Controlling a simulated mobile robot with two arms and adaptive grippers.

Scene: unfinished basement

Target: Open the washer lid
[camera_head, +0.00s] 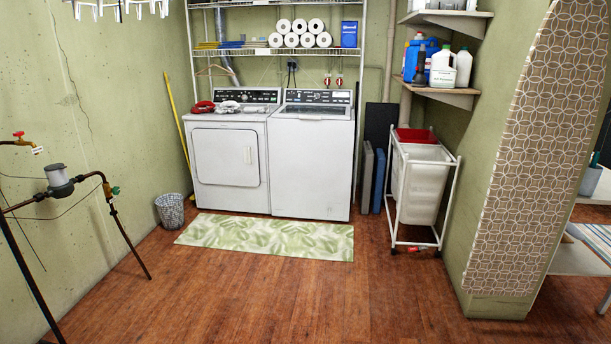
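The washer (310,165) is the right one of two white machines against the back wall. It has a plain front and a black control panel (318,97) at the rear of its top. Its lid (312,112) lies flat on top and looks shut. The dryer (228,160), with a door on its front, stands close at its left. Neither of my grippers shows in the head view, so their state cannot be seen.
A green leaf-patterned rug (268,237) lies before the machines. A laundry cart (420,185) stands right of the washer, a wire basket (170,210) left of the dryer. Pipes (60,187) stand at the left, an ironing board (535,150) at the right. The wooden floor (270,300) in front is clear.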

